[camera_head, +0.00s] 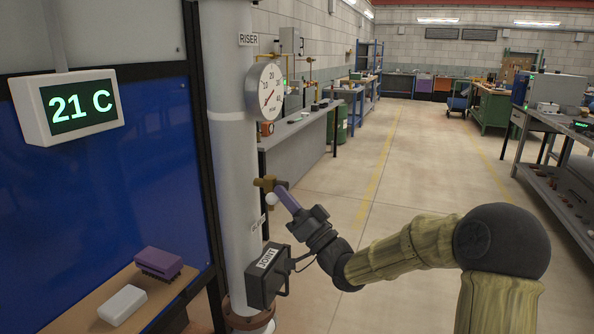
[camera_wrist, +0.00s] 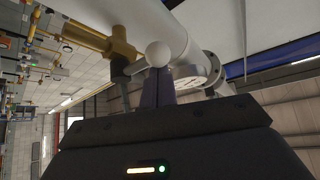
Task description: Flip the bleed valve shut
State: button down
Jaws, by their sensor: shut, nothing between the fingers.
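The bleed valve is a small brass fitting (camera_head: 266,183) on the side of the grey riser pipe (camera_head: 228,150). A pale round knob (camera_head: 271,199) shows just below it, at my fingertips. In the wrist view the brass valve (camera_wrist: 100,40) is at upper left, with a grey lever reaching toward the white ball knob (camera_wrist: 158,54). My gripper (camera_head: 282,190) is shut and empty, its purple fingers right by the knob. In the wrist view the fingertips (camera_wrist: 158,72) are just below the ball; I cannot tell whether they touch it.
A dark box labelled JOINT (camera_head: 267,275) is on the lower pipe, close under my wrist. A dial gauge (camera_head: 265,90) is higher up. A wooden shelf (camera_head: 80,322) at lower left holds a purple brush-like block (camera_head: 158,262) and a white block (camera_head: 122,305). The floor to the right is clear.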

jog(key=shift+r, duration=0.1)
dwell(0.3)
jog(key=s+d+f+p, duration=0.2)
jog(key=s+d, duration=0.3)
jog(key=d, duration=0.2)
jog(key=shift+d, duration=0.35)
jog(key=shift+f, duration=0.1)
